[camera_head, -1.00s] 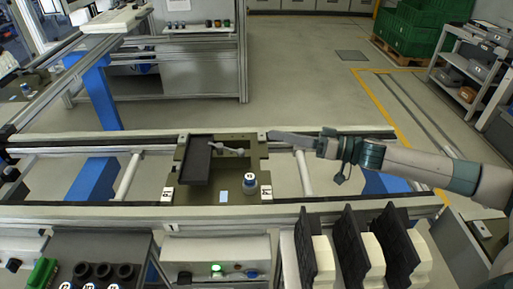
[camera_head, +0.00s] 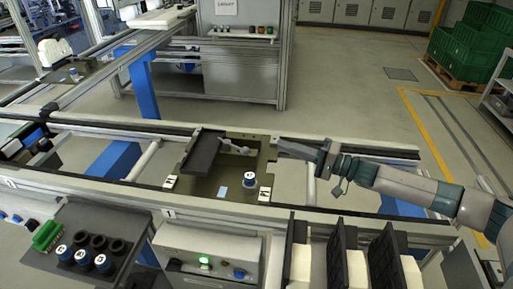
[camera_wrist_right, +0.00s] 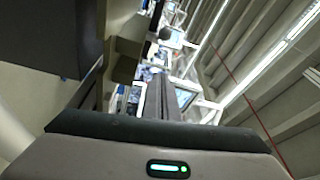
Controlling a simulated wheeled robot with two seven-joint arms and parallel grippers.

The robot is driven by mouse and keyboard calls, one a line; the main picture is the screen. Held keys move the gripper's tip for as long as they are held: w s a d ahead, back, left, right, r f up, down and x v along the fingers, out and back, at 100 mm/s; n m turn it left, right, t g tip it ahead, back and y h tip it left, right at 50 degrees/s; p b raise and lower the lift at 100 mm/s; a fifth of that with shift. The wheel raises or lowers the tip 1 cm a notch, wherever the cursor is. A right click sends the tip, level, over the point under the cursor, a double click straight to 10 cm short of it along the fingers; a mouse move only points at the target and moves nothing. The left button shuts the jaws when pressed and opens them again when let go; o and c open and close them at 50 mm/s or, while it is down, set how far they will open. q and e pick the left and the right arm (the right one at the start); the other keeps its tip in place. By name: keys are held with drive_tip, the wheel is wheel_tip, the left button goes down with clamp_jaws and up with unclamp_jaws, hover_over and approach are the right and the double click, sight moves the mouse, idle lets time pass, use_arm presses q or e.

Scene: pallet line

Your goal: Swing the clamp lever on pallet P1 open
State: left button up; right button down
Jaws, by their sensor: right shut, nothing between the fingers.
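Pallet P1 (camera_head: 228,186) is a flat olive plate on the near conveyor, with P1 labels at its front corners. A dark rectangular block (camera_head: 204,154) lies tilted on its left side. The light grey clamp lever (camera_head: 236,149) lies right of the block, roughly crosswise, its free end toward the right. My right gripper (camera_head: 281,147) comes in from the right, shut and empty, its tip by the pallet's back right corner and apart from the lever. Its shut fingers also show in the right wrist view (camera_wrist_right: 168,98); the lever is not clear there. My left gripper is not in view.
A blue-sided round part (camera_head: 250,181) stands on the pallet's front right. A control box (camera_head: 210,250) with a lit green button and several upright dark plates (camera_head: 342,255) stand in front. A tray of round parts (camera_head: 88,240) is at front left. Conveyor rails border the pallet.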

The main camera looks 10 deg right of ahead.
drive_tip(key=p+x, duration=0.3)
drive_tip(key=x, duration=0.7)
drive_tip(key=shift+r+p, duration=0.15)
drive_tip(key=shift+p, duration=0.15)
drive_tip(key=s, duration=0.1)
drive_tip(key=p, duration=0.1)
drive_tip(key=s, duration=0.1)
drive_tip(key=shift+s+a+f, duration=0.35)
drive_tip(key=shift+a+f, duration=0.05)
drive_tip(key=shift+s+a+p, duration=0.15)
drive_tip(key=shift+s+p, duration=0.35)
drive_tip(key=shift+a+f, duration=0.1)
drive_tip(key=shift+f, duration=0.05)
drive_tip(key=shift+s, duration=0.15)
